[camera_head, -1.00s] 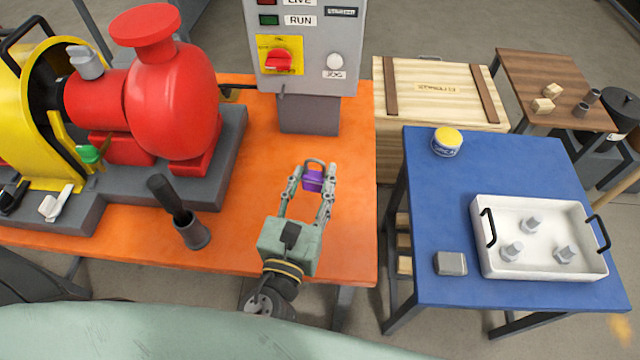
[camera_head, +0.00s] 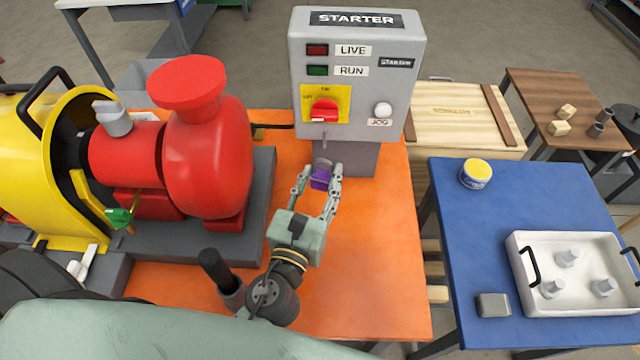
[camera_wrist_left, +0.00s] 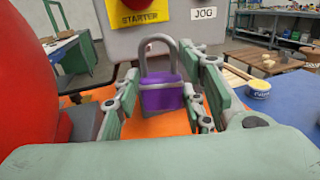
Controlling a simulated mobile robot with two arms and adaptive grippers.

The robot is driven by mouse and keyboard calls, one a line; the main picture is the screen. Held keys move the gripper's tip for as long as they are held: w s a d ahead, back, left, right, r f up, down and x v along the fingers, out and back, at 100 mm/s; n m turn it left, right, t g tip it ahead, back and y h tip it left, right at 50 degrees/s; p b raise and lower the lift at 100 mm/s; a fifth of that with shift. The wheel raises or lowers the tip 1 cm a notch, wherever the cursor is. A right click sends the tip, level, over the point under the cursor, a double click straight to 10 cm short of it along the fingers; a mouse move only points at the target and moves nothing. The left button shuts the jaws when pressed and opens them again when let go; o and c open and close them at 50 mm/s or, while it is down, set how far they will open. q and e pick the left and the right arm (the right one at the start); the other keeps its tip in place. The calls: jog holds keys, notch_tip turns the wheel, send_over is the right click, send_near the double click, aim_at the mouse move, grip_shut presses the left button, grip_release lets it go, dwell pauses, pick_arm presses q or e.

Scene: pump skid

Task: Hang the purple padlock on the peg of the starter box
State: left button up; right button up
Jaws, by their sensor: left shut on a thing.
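The purple padlock (camera_head: 320,179) has a grey shackle and is held upright between the fingertips of my left gripper (camera_head: 321,171). The left wrist view shows its purple body (camera_wrist_left: 162,96) between the fingers, with the closed-looking shackle loop standing up. The grey starter box (camera_head: 352,75) stands on a pedestal at the back of the orange table. The padlock is just in front of and below the box's lower left edge in the head view. I cannot clearly make out the peg there; the shackle and fingers crowd that spot. My right gripper is not in view.
A red pump (camera_head: 207,150) with a yellow guard (camera_head: 50,190) stands left of my arm. A dark-handled thing (camera_head: 215,270) stands beside my left wrist. The orange table (camera_head: 380,255) is clear to the right. A blue table (camera_head: 535,200) holds a white tray (camera_head: 520,300).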

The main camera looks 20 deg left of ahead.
aim_at(320, 169)
pick_arm(q)
jog(key=shift+w+a+p, duration=0.2)
jog(key=shift+w+p, duration=0.05)
jog(key=shift+w, duration=0.4)
jog(key=shift+w+a+p, duration=0.15)
jog(key=shift+w+p, duration=0.05)
jog(key=shift+w, duration=0.4)
jog(key=shift+w+a, duration=0.1)
jog(key=shift+w, duration=0.15)
jog(key=shift+w+a+f, duration=0.1)
jog(key=shift+w+a, duration=0.05)
jog(key=shift+w, duration=0.35)
jog(key=shift+w+a+f+p, duration=0.1)
jog(key=shift+w+a+p, duration=0.15)
jog(key=shift+w+p, duration=0.5)
jog(key=shift+w+a+f+b, duration=0.1)
jog(key=shift+w+f+b, duration=0.2)
jog(key=shift+w, duration=0.15)
jog(key=shift+w+a+f+b, duration=0.1)
jog(key=shift+w+f+b, duration=0.15)
jog(key=shift+w, duration=0.15)
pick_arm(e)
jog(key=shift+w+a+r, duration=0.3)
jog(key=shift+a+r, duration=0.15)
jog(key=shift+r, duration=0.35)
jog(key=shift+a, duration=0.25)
pick_arm(q)
jog(key=o, duration=1.3)
